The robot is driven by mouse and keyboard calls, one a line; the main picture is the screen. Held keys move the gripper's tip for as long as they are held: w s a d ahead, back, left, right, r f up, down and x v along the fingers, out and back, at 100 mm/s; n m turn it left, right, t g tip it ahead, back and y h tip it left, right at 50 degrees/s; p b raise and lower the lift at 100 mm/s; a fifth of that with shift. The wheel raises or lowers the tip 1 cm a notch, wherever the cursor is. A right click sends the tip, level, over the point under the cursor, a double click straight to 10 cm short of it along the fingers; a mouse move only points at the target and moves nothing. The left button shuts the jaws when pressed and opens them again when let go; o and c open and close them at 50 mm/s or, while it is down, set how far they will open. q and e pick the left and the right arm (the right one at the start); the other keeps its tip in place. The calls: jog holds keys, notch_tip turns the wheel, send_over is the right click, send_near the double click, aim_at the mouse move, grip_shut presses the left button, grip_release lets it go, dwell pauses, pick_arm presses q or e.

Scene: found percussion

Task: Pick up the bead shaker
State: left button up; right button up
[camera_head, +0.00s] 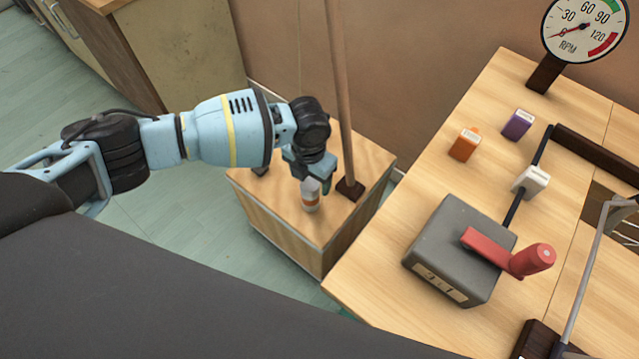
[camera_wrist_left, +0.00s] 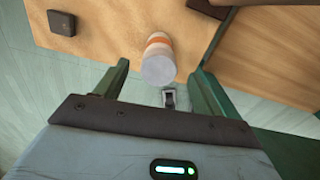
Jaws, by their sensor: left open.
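The bead shaker (camera_head: 311,200) is a small white cylinder with an orange band, standing on the small wooden cabinet. It also shows in the left wrist view (camera_wrist_left: 158,47), with its pale round end towards the camera. My left gripper (camera_head: 310,177) is over the shaker and hides part of its top in the head view. In the wrist view its two green fingers (camera_wrist_left: 162,70) are spread, with the shaker's near end between their tips and a gap on each side. My right gripper is not in view.
A wooden pole rises from a dark base (camera_head: 350,190) close right of the shaker. A small dark block (camera_wrist_left: 62,22) lies on the cabinet top. The larger table at right bears a grey box (camera_head: 445,245) with a red crank (camera_head: 500,252), small coloured blocks and an RPM dial (camera_head: 585,30).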

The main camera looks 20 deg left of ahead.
pick_arm(q)
jog(key=shift+s, duration=0.1)
jog(key=shift+s+f, duration=0.1)
jog(key=shift+f, duration=0.7)
jog(key=shift+a+f+b, duration=0.1)
jog(key=shift+f+b, duration=0.85)
jog(key=shift+f, duration=2.15)
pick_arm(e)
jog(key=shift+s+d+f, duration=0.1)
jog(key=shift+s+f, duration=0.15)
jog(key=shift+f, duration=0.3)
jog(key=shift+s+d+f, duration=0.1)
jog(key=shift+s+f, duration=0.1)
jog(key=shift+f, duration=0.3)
pick_arm(q)
jog(key=c, duration=1.1)
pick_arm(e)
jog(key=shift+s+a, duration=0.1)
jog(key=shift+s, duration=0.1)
pick_arm(q)
jog(key=shift+r, duration=0.2)
